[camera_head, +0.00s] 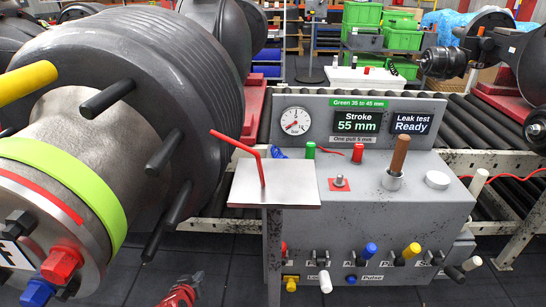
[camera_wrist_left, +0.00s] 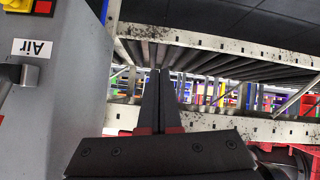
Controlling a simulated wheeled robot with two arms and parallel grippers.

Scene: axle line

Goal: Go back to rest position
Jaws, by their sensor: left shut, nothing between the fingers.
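My left gripper (camera_head: 190,284) shows only in part at the bottom edge of the head view, as a small red and dark shape. It is low, in front of the dark floor, to the left of the grey test console (camera_head: 365,205). In the left wrist view the two dark fingers (camera_wrist_left: 158,75) are together, with nothing between them. They point toward the roller conveyor (camera_wrist_left: 210,60), and the console's side with an "Air" label (camera_wrist_left: 33,48) is at the left. My right gripper is not in view.
A large axle hub (camera_head: 100,150) with dark studs fills the left of the head view. A small metal shelf (camera_head: 280,190) with a bent red rod (camera_head: 258,165) stands before the console. Coloured knobs line the console's lower front.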

